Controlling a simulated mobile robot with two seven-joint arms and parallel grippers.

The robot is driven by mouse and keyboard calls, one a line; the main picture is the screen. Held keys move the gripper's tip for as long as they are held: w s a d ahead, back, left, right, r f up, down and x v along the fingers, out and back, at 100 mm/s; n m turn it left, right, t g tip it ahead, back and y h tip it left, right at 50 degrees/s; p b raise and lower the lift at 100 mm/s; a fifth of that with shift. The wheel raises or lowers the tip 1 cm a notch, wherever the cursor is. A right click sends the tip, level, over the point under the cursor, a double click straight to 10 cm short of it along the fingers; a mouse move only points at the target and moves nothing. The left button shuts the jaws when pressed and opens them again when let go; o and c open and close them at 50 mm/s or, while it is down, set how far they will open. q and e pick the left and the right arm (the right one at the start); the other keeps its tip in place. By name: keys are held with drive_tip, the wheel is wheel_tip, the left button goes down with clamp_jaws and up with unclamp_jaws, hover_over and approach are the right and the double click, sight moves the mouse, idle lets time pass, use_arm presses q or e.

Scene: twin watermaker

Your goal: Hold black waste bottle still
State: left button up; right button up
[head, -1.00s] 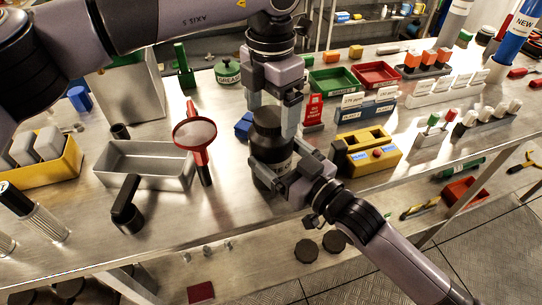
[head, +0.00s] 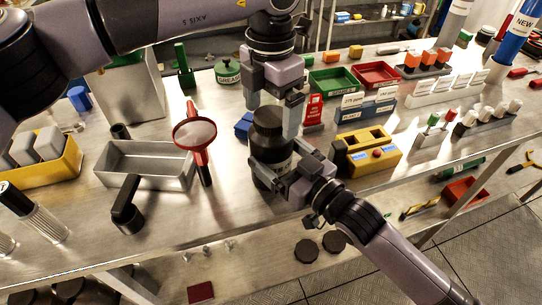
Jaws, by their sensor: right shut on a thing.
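The black waste bottle (head: 270,148) stands upright on the metal bench in the middle of the head view, with a wide black cap (head: 269,120) on top. My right gripper (head: 276,172) comes in from the lower right and is shut on the bottle's lower body, one finger in front and one behind to the right. My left gripper (head: 272,112) points down from above, its fingers on either side of the cap. Whether the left fingers touch the cap cannot be made out. The bottle's label is mostly hidden by the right gripper.
A red magnifier (head: 197,140) and a metal tray (head: 140,165) stand to the left. A yellow device (head: 367,152) is close on the right. A blue block (head: 243,126) and a red tag (head: 313,110) sit beside the bottle. The bench's front edge is near.

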use_arm(q)
wheel_tip(320, 180, up, 12)
idle(0.5)
use_arm(e)
drive_tip(key=o, duration=1.8)
use_arm(q)
drive_tip(key=shift+f+b, duration=0.3)
drive_tip(key=shift+f, duration=0.05)
use_arm(e)
drive_tip(key=shift+v, duration=3.6)
drive_tip(key=shift+d, duration=0.1)
